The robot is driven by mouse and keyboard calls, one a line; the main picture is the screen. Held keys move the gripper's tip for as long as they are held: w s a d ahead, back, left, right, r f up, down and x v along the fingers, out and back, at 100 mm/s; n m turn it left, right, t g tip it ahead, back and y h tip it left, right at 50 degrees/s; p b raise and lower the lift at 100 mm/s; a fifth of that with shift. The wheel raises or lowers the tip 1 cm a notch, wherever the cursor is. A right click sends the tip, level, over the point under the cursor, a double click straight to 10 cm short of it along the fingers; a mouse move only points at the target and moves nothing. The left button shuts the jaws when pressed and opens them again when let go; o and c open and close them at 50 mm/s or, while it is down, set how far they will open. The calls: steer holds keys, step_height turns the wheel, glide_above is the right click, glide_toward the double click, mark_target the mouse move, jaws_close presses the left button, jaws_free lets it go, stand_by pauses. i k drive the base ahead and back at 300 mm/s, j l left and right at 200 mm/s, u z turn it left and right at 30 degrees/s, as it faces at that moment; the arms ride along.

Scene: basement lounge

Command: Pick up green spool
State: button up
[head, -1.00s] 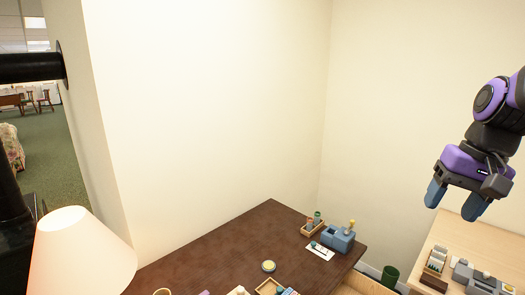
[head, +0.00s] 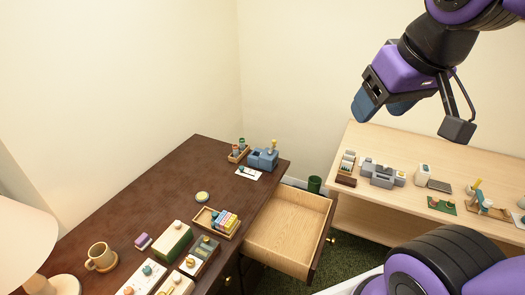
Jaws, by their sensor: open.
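My gripper (head: 383,106) hangs open and empty at the upper right, high above the furniture and well apart from everything on it. A small wooden tray (head: 234,158) at the back of the dark desk holds small spool-like pieces. One of them, with a green-teal top, may be the green spool (head: 242,143); it is too small to be certain. Other small teal or green pieces lie on the desk and on the pale shelf, so I cannot tell for sure which is the spool.
The dark desk (head: 130,190) carries a blue-grey device (head: 263,158), a mug (head: 101,257), a lamp (head: 15,230) and several boxes. Its drawer (head: 290,240) is open. The pale shelf (head: 430,160) at right holds small items.

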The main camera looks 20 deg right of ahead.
mark_target(451, 202)
steer(key=l, duration=0.95)
steer(key=j+z, duration=0.4)
steer(key=k+j+z, duration=0.15)
steer(key=z, duration=0.3)
steer(key=k+z, duration=0.2)
steer(key=z, duration=0.15)
steer(key=i+l+z, duration=0.3)
steer(key=i, duration=0.2)
steer(key=u, duration=0.55)
